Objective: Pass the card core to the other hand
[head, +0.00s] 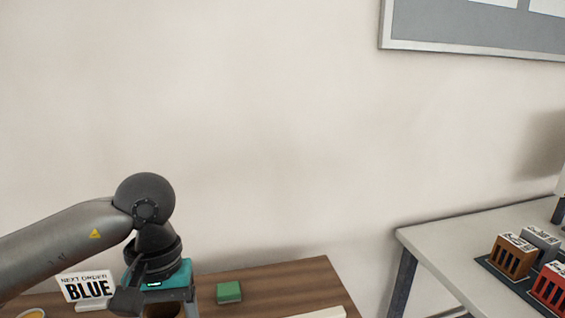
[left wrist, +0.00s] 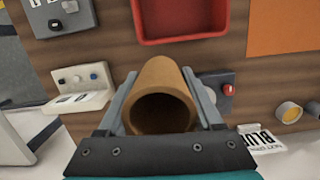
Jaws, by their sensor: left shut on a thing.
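The card core (left wrist: 160,82) is a brown, hollow tube in the left wrist view, its round open end facing the camera. My left gripper (left wrist: 165,98) is shut on it, one finger along each side. In the head view the left gripper (head: 166,303) is at the bottom edge over the wooden table, and a small part of the brown core shows there, mostly cut off by the frame. My right gripper is in neither view.
A "NEXT ORDER BLUE" sign (head: 87,287) and a green block (head: 229,292) are on the wooden table (head: 285,285). A red tray (left wrist: 180,38) and small control boxes (left wrist: 78,82) show in the left wrist view. A pale table (head: 440,247) with coloured boxes stands right.

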